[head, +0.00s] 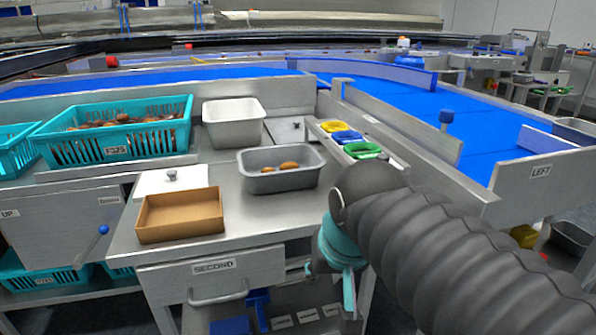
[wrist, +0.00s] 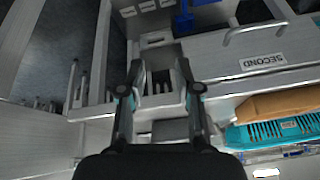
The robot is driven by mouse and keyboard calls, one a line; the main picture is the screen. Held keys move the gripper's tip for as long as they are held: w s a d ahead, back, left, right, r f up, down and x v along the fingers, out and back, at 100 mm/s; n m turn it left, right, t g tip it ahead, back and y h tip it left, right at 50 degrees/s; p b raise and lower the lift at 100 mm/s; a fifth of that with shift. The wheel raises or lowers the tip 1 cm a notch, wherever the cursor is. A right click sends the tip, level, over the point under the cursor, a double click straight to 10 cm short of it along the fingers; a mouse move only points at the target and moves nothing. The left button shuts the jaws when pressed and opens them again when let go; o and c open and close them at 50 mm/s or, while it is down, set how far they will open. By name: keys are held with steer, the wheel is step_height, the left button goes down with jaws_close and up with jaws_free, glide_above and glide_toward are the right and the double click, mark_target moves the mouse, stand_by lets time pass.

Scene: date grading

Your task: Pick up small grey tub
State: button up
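The small grey tub (head: 280,184) stands upright on the steel worktop and has a few brown dates in it. My gripper (head: 330,278) hangs low at the front right of the worktop, apart from the tub and to its lower right in the head view. In the wrist view my gripper (wrist: 160,66) has its two fingers spread with nothing held between them. The tub cannot be made out in the wrist view.
A pale tub (head: 233,127) stands behind the grey one, and a brown box (head: 180,232) is at its left. Coloured dishes stand at its right. A teal crate (head: 115,146) of dates sits further left. The drawer marked SECOND (head: 215,281) is below the worktop edge.

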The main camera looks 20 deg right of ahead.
steer(key=w+r+m+g, duration=0.2)
steer(key=w+r+m, duration=0.65)
steer(key=w, duration=0.45)
steer(key=w+r+m+g, duration=0.2)
steer(key=w+r+m, duration=0.6)
steer(key=w, duration=0.4)
steer(key=b, duration=0.3)
glide_above(287, 173)
step_height(287, 173, down, 7)
steer(key=shift+n, duration=0.35)
steer(key=shift+w+f+b, duration=0.1)
steer(key=shift+f+b, duration=0.35)
steer(key=shift+f, duration=2.35)
jaws_close()
